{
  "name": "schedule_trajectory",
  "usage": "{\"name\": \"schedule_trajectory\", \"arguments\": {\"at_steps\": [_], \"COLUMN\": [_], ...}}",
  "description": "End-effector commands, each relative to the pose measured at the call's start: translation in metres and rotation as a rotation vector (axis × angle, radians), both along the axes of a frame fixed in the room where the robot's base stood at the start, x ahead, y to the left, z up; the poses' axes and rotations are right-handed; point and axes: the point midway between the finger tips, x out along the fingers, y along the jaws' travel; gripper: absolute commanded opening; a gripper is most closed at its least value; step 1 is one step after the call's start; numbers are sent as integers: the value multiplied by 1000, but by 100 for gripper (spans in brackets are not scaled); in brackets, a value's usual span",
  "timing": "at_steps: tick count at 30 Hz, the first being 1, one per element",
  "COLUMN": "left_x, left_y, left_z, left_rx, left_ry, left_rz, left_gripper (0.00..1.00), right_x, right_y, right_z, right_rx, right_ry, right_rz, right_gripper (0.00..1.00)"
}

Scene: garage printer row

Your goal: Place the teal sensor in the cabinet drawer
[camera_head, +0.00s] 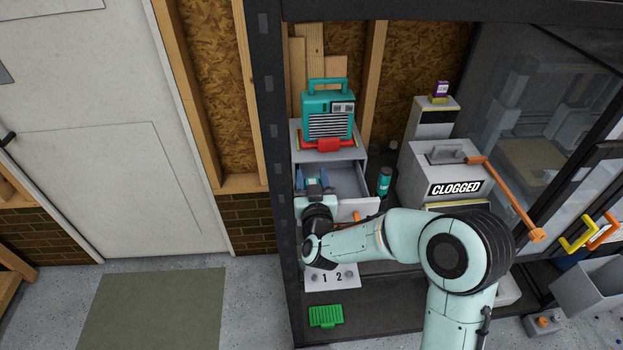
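The cabinet drawer (348,181) is pulled out of a grey cabinet (361,150), and the part of its inside that shows looks empty. A small teal cylinder with a dark band (384,181), which looks like the teal sensor, stands upright just right of the drawer. My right gripper (312,178) is over the left part of the drawer, its two blue fingers apart with nothing clear between them. Its wrist hides the drawer's front left corner. I cannot tell whether it touches the drawer. My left gripper is not in view.
A teal radio-like box (328,123) and a red item (328,145) sit on the cabinet top. A grey machine labelled CLOGGED (432,170) with an orange lever (508,200) stands at right. A green grate (326,316) lies below. A dark frame post (280,190) borders the left.

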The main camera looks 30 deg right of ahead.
Motion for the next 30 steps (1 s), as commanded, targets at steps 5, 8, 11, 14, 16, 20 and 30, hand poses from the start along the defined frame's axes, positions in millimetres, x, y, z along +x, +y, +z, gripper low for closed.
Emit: {"name": "schedule_trajectory", "arguments": {"at_steps": [5,8,11,14,16,20,30], "left_x": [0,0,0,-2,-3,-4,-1], "left_y": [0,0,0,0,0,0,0], "left_z": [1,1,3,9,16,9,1], "left_rx": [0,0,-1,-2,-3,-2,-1], "left_ry": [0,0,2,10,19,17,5], "left_rz": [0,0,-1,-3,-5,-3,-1], "left_gripper": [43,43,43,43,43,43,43], "right_x": [0,0,0,0,0,-25,-88], "right_y": [0,0,0,0,0,15,49], "right_z": [0,0,2,9,16,12,12], "right_rx": [0,0,0,0,1,-2,-1], "right_ry": [0,0,0,0,0,1,0], "right_rz": [0,0,0,-1,-1,4,3], "right_gripper": [58,58,58,58,58,58,58]}}
